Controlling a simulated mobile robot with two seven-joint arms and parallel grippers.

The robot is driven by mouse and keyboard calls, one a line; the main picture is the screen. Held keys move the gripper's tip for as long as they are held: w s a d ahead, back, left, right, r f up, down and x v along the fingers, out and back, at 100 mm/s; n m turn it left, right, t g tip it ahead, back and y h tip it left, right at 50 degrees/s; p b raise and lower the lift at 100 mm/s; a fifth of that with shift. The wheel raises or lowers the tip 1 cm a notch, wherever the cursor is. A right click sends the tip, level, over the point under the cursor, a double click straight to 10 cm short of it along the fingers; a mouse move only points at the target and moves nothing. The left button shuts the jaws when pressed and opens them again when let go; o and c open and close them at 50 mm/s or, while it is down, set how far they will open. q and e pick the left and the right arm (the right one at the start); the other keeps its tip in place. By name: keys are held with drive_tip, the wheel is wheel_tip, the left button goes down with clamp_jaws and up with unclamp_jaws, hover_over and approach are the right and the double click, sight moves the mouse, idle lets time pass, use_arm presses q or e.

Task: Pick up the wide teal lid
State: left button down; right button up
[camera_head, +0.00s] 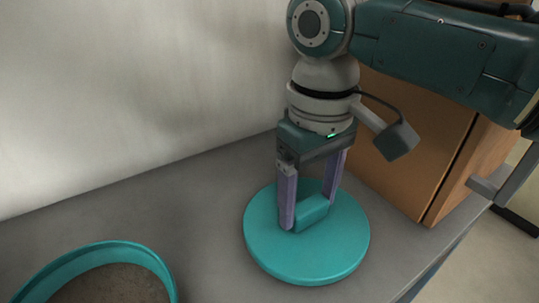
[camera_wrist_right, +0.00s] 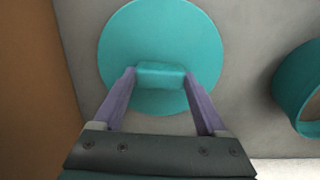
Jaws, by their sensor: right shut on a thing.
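The wide teal lid (camera_head: 270,250) is a round disc with a block-shaped handle on top. It lies flat on the grey counter, or very close to it; I cannot tell if there is a gap. My right gripper (camera_head: 308,220) points down over the lid, its two purple fingers closed on the two ends of the handle. In the right wrist view the lid (camera_wrist_right: 160,35) fills the upper middle, with the handle (camera_wrist_right: 160,75) between the fingertips. My left gripper is in neither view.
A teal round container (camera_head: 110,250) with brown contents stands at the lower left; it also shows in the right wrist view (camera_wrist_right: 297,90). A brown wooden box (camera_head: 405,150) stands close behind the lid on the right. A pale wall (camera_head: 130,90) runs along the back. The counter (camera_head: 195,215) between container and lid is clear.

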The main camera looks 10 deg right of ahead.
drive_tip(key=c, duration=0.6)
